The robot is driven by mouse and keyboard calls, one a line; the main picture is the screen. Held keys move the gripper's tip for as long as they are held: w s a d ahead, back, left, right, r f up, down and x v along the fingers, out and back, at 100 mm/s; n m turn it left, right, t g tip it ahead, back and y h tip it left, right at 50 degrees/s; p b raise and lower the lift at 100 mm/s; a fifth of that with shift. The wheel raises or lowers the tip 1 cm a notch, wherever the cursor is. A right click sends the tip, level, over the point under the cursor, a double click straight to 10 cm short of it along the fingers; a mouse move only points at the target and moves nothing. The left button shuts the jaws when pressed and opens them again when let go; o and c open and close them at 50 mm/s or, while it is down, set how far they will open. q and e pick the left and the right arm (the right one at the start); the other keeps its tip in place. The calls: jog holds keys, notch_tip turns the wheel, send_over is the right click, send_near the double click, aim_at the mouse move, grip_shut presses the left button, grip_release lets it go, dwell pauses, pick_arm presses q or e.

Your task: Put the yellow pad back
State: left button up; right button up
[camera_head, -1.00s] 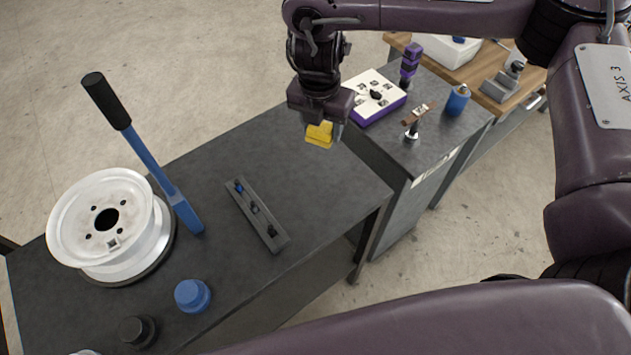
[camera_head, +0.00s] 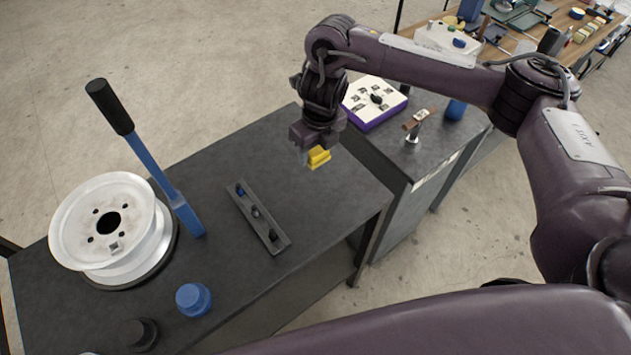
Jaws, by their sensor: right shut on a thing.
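The yellow pad (camera_head: 319,157) is a small yellow block held in the fingers of my right gripper (camera_head: 311,158). The gripper points down and holds the pad above the back right part of the dark workbench (camera_head: 300,195). A narrow grey tray (camera_head: 268,226) with several small dark and blue pieces in it lies on the bench, below and to the left of the gripper. The pad is apart from the tray. My left gripper is not in view.
A white wheel rim (camera_head: 108,222) and a blue lever with a black grip (camera_head: 150,160) stand at the bench's left. A blue cap (camera_head: 193,299) and a black cap (camera_head: 139,334) are near the front. A white and purple box (camera_head: 374,103) and a hammer (camera_head: 415,126) are on the side cabinet.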

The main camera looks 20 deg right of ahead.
jog(key=b, duration=0.2)
send_over(315, 187)
jog(key=f, duration=0.8)
jog(key=shift+s+f, duration=0.25)
jog(key=shift+f, duration=0.05)
notch_tip(315, 187, down, 3)
jog(key=shift+f+b, duration=0.15)
jog(key=shift+b, duration=0.75)
jog(key=shift+f, duration=0.3)
jog(key=shift+f+b, duration=0.2)
jog(key=shift+b, duration=0.1)
jog(key=o, duration=0.9)
jog(key=shift+o, duration=0.2)
jog(key=shift+r, duration=0.2)
